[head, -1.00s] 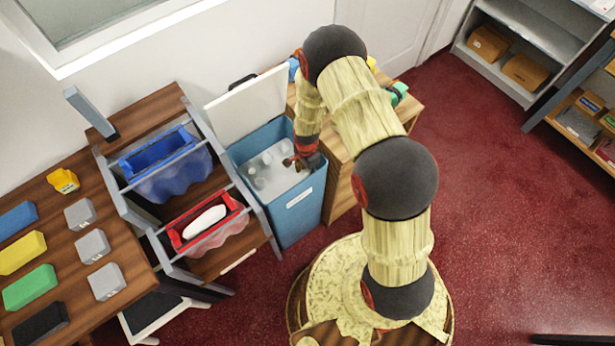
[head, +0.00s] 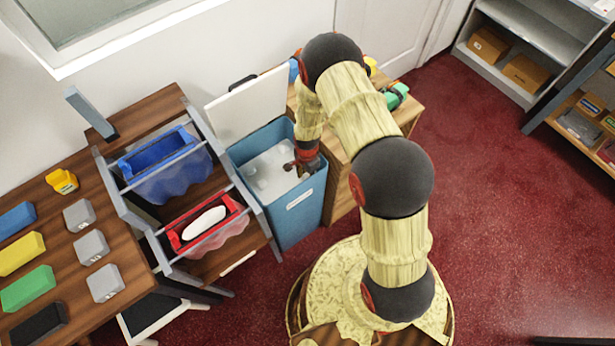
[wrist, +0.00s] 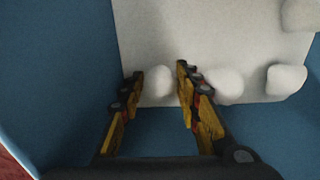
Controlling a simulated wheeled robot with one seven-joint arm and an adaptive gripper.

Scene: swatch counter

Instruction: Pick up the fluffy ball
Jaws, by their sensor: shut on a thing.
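Several white fluffy balls lie in a blue bin (head: 305,212) with its white lid tipped open. In the wrist view one fluffy ball (wrist: 157,86) sits between the two fingers of my gripper (wrist: 160,78), which is shut on it. Other fluffy balls lie to the right, one close beside the right finger (wrist: 224,85), one farther right (wrist: 286,79) and one at the top corner (wrist: 300,14). In the head view my gripper (head: 297,167) is down inside the bin near its right wall. The held ball cannot be made out there.
Left of the bin, a rack holds a blue tray (head: 160,150) and a red tray (head: 207,222) with a white object. A wooden cabinet (head: 340,190) stands right of the bin. The bin's blue walls close around my gripper. Red floor is open at right.

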